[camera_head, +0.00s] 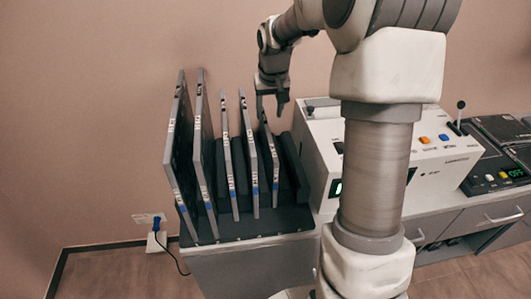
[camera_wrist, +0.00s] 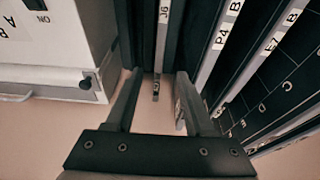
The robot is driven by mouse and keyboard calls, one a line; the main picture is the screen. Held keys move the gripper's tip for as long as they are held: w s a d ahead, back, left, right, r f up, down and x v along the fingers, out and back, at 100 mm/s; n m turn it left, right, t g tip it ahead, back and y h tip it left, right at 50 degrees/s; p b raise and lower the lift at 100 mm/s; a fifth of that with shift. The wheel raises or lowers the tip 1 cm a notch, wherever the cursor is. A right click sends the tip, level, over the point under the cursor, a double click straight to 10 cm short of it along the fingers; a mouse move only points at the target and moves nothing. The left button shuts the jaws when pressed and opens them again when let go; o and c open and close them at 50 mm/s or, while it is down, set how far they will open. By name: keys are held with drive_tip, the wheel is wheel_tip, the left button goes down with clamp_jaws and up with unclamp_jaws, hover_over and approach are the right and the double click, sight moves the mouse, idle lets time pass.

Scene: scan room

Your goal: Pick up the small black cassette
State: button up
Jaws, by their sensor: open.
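Several flat dark cassettes with pale edges and labels stand upright, leaning a little, in a black rack (camera_head: 262,224). The rightmost, smallest cassette (camera_head: 271,158) has a blue mark on its edge. My gripper (camera_head: 271,114) is open and points down at this cassette's upper back end. In the wrist view, a narrow cassette edge labelled J6 (camera_wrist: 165,28) lies between the open fingers (camera_wrist: 157,76) in the picture. I cannot tell whether the fingers reach around it or are still above it. Its lower part is hidden in the rack.
Larger cassettes (camera_head: 202,150) stand to the left, and one labelled P4 (camera_wrist: 215,45) is close to the right finger. A white console (camera_head: 318,152) with buttons stands right of the rack. The wall (camera_head: 110,110) is close behind.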

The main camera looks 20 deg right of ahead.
sight(267, 138)
drive_tip(key=x, duration=1.3)
drive_tip(key=shift+f, duration=0.3)
clamp_jaws()
drive_tip(key=shift+r, duration=0.1)
idle(0.7)
